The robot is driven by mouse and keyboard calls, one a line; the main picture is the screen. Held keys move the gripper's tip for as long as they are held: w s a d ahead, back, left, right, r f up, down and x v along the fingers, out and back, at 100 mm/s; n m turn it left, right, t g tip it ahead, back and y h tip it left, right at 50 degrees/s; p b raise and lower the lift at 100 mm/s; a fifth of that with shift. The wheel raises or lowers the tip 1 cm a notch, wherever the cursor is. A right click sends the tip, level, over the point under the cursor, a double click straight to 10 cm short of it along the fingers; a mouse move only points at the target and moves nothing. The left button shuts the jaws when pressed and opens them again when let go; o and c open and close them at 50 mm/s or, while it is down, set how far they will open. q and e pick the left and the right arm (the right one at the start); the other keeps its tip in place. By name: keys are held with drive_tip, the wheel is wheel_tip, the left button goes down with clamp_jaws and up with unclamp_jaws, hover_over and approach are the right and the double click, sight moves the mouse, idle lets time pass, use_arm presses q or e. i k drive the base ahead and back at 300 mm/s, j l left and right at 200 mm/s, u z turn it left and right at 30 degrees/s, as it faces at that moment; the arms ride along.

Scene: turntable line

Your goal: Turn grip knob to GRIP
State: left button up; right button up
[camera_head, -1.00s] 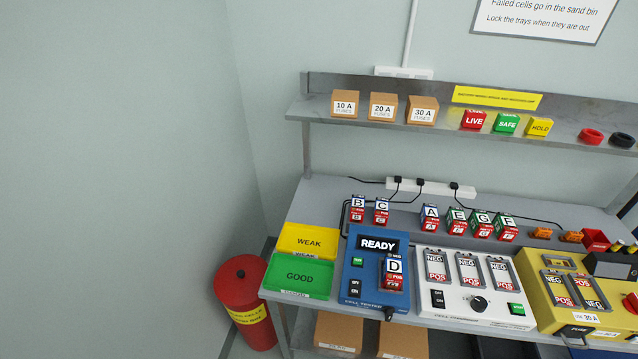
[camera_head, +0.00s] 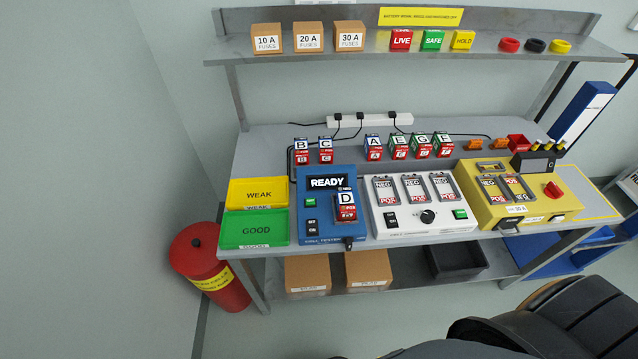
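The blue cell tester (camera_head: 308,240) stands on the bench with its display reading READY. Cell D (camera_head: 345,207) sits upright in its slot. A small black knob (camera_head: 348,243) is at the tester's front edge. The white charger (camera_head: 378,229) beside it has a larger round black knob (camera_head: 428,216) and empty bays marked NEG and POS. The yellow unit (camera_head: 484,217) at right has a red knob (camera_head: 553,190). I cannot read a GRIP label or tell any knob's setting at this size. Neither of my grippers shows.
Yellow WEAK (camera_head: 231,204) and green GOOD (camera_head: 227,242) trays lie left of the tester. Cells B and C (camera_head: 325,151) and several others (camera_head: 397,148) stand behind. A red sand bin (camera_head: 208,270) is on the floor at left. A grey shelf (camera_head: 226,46) hangs above.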

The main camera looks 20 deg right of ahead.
sight(348, 241)
drive_tip(key=z, duration=0.9)
